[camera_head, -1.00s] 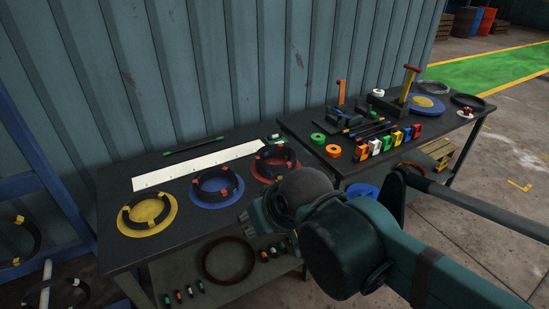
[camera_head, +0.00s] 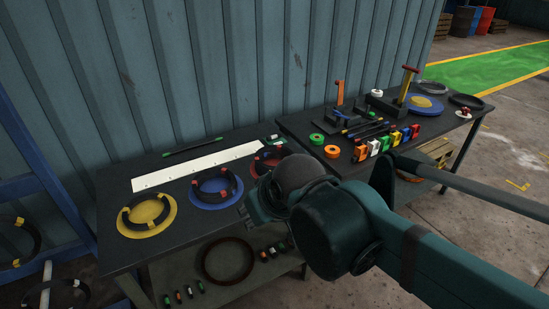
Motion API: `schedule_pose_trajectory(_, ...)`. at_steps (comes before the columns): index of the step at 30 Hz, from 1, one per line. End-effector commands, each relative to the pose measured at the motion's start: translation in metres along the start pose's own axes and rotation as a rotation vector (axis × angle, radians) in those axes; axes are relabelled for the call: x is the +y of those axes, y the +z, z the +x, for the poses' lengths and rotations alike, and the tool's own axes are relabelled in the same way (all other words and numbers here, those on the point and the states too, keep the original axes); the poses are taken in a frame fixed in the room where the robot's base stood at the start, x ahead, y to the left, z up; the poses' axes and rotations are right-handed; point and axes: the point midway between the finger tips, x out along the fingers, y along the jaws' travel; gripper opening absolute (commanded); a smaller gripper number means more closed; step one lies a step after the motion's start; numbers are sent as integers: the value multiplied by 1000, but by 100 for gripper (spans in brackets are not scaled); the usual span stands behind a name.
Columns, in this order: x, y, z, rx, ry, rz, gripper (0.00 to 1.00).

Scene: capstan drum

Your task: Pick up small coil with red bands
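A black coil with red bands (camera_head: 212,193) lies on a blue disc (camera_head: 211,204) in the middle of the near bench. A second dark coil (camera_head: 269,156) sits on a red disc to its right, partly hidden by my arm; its band colour is unclear. A third black coil with yellow bands (camera_head: 128,222) lies on a yellow disc (camera_head: 148,228) at the left. My gripper (camera_head: 246,213) is just right of and nearer the camera than the blue disc, seemingly apart from the coil. Its fingers are small and dark, so their opening is unclear.
A white ruled strip (camera_head: 190,168) and a green-ended rod (camera_head: 193,146) lie behind the discs. A large brown ring (camera_head: 205,263) and several small banded pieces are on the lower shelf. The right bench (camera_head: 302,126) is crowded with tools and spools. A corrugated wall stands behind.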

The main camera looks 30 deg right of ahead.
Motion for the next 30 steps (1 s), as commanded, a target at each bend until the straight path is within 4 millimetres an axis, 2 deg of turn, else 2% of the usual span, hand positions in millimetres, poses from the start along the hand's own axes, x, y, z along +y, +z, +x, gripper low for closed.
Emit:
schedule_pose_trajectory(14,25,-77,-4,-84,16,-218,32)
schedule_pose_trajectory(30,60,-158,14,-185,6,-474,32)
